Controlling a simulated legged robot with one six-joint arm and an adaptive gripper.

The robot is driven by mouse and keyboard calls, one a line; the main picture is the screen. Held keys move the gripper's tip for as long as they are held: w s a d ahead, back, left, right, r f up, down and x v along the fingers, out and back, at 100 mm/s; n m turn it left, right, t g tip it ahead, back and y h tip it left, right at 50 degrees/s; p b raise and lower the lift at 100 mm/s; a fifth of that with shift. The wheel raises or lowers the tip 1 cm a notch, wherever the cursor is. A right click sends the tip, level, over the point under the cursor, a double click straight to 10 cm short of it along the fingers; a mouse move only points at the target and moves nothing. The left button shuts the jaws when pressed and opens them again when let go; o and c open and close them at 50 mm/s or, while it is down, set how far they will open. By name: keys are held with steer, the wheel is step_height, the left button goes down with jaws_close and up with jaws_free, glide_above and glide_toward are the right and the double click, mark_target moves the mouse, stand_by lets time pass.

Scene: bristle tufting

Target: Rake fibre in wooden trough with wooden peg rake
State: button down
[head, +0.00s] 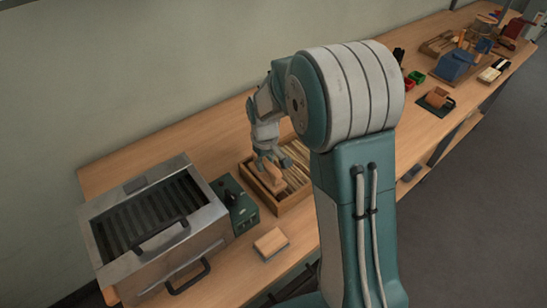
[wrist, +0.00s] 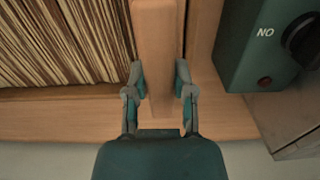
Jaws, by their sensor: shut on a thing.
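The wooden trough (head: 295,204) sits on the bench under my arm, and its rim (wrist: 60,93) crosses the left of the wrist view. Brown and cream strands of fibre (wrist: 60,45) lie in rows inside it. My gripper (head: 266,156) is at the trough's left part. In the wrist view its fingers (wrist: 160,80) are closed on either side of a pale wooden block-like piece, the rake (wrist: 157,45). The rake (head: 271,179) is over the trough's left side; its pegs are hidden, and I cannot tell whether it touches the fibre.
A teal control box (head: 234,206) with a black knob stands close left of the trough. Left of it is a metal machine (head: 158,225) with a slatted top and black handles. A small wooden block (head: 271,243) lies in front. A blue bin (head: 453,66) and tools fill the far right.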

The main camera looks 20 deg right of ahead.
steer(key=w+d, duration=0.3)
steer(key=d, duration=0.6)
steer(key=w+d, duration=0.4)
steer(key=d, duration=0.5)
steer(key=w+d, duration=0.4)
steer(key=d, duration=0.5)
steer(key=shift+w+d, duration=0.15)
steer(key=shift+d, duration=0.15)
steer(key=a, duration=0.1)
steer(key=s+a, duration=0.1)
steer(key=a, duration=0.1)
steer(key=shift+s+a, duration=0.2)
steer(key=shift+a, duration=0.1)
steer(key=shift+d, duration=0.1)
steer(key=shift+w+d, duration=0.35)
steer(key=shift+d, duration=0.5)
steer(key=shift+w+d, duration=0.35)
steer(key=shift+d, duration=0.45)
